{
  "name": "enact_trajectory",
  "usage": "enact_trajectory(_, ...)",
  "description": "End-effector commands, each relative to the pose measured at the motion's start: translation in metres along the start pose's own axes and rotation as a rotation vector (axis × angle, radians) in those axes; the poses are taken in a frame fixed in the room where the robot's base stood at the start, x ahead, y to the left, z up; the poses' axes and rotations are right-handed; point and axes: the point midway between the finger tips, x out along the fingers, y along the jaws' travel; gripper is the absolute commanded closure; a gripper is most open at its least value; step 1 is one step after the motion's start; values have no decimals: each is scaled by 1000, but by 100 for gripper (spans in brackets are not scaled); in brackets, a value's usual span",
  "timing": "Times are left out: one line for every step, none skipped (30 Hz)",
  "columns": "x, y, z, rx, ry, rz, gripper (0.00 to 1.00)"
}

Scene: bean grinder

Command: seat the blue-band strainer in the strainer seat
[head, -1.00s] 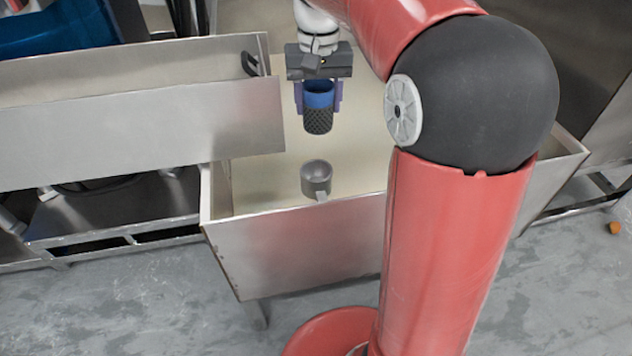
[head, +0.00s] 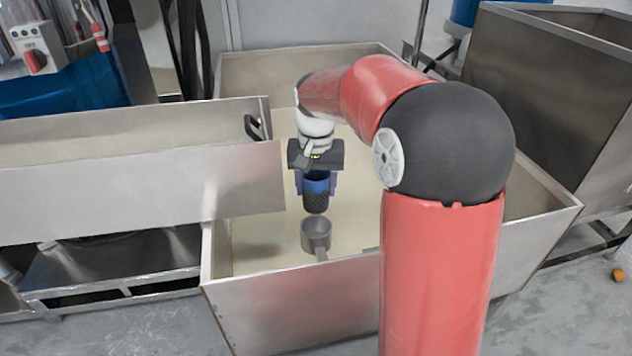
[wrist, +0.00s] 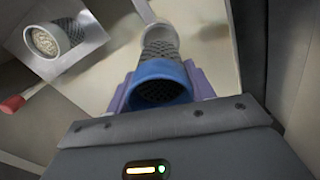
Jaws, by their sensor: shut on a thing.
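The blue-band strainer (head: 316,201) is a dark mesh cup with a blue band at its top. It hangs upright between the purple fingers of my gripper (head: 316,188), which is shut on it. The strainer seat (head: 316,237) is a grey round cup with a short handle toward the front. The strainer's lower end appears just above the seat's rim in the head view; I cannot tell whether they touch. In the wrist view the blue band (wrist: 160,72) is close, with the mesh running toward the pale seat rim (wrist: 150,30), partly hidden behind it.
The seat stands in a large cream-floored metal bin (head: 290,292), near its front wall. A metal trough (head: 130,190) with a black handle juts in from the left. In the wrist view, a round opening with beige contents (wrist: 45,43) shows at upper left.

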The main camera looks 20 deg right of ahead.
Motion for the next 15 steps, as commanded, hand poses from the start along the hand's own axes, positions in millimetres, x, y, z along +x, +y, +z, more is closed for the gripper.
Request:
enact_trajectory(-1,0,0,0,0,0,73)
enact_trajectory(-2,0,0,-1,0,0,73)
enact_trajectory(0,0,0,-1,0,0,73)
enact_trajectory(4,0,0,0,0,0,73)
enact_trajectory(6,0,0,0,0,0,73)
enact_trajectory(8,0,0,0,-1,0,73)
enact_trajectory(11,0,0,0,-1,0,73)
enact_trajectory(13,0,0,-1,-1,0,73)
enact_trajectory(17,0,0,-1,-1,0,73)
enact_trajectory(20,0,0,-1,-1,0,73)
enact_trajectory(23,0,0,-1,-1,0,73)
enact_trajectory(27,0,0,-1,-2,0,73)
enact_trajectory(30,0,0,-1,-1,0,73)
enact_trajectory(33,0,0,-1,-1,0,73)
enact_trajectory(37,0,0,-1,-1,0,73)
